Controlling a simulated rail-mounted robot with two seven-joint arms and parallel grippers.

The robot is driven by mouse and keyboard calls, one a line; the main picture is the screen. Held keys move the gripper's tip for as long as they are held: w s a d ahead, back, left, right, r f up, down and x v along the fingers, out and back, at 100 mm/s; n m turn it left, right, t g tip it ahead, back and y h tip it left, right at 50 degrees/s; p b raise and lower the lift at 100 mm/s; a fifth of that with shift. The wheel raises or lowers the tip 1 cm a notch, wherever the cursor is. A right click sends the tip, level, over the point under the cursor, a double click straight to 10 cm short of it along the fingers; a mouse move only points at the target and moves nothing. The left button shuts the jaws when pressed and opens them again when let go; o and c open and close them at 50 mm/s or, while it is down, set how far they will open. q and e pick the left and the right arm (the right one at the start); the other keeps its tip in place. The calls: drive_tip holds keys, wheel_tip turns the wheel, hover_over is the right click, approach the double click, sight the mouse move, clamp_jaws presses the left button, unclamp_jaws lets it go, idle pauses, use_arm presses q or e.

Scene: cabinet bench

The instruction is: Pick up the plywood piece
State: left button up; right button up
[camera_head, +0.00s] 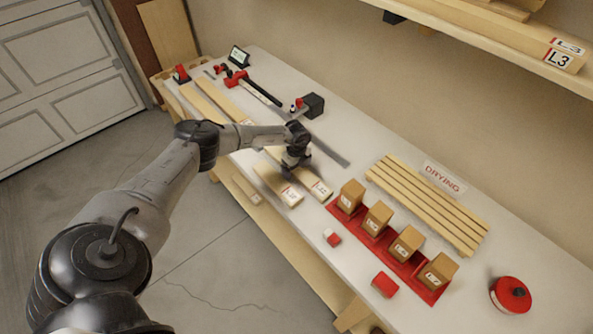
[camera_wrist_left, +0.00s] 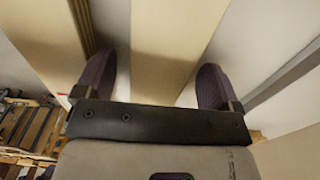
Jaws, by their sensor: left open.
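My left gripper (camera_head: 292,162) is over the workbench, pointing down at two pale labelled wooden boards lying side by side. One board (camera_head: 311,177) passes partly under the gripper, and the other board (camera_head: 277,186) lies to its left. Labels show on their front ends; I cannot read them or tell which board is plywood. In the left wrist view the gripper (camera_wrist_left: 155,80) is open, with one board (camera_wrist_left: 165,45) between its dark fingers and gaps on both sides. Another board (camera_wrist_left: 45,35) lies outside the left finger. My right gripper is not in view.
A red tray (camera_head: 333,208) holding several wooden blocks and a slatted drying rack (camera_head: 425,203) stand to the right. A red clamp (camera_head: 253,88), a dark block (camera_head: 314,104) and a metal strip (camera_head: 328,151) lie behind. A red tin (camera_head: 510,295) stands at far right.

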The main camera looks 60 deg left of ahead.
use_arm(q)
drive_tip(key=shift+f, duration=0.45)
drive_tip(key=shift+c, duration=0.4)
drive_tip(key=c, duration=1.1)
drive_tip(key=shift+r, duration=0.1)
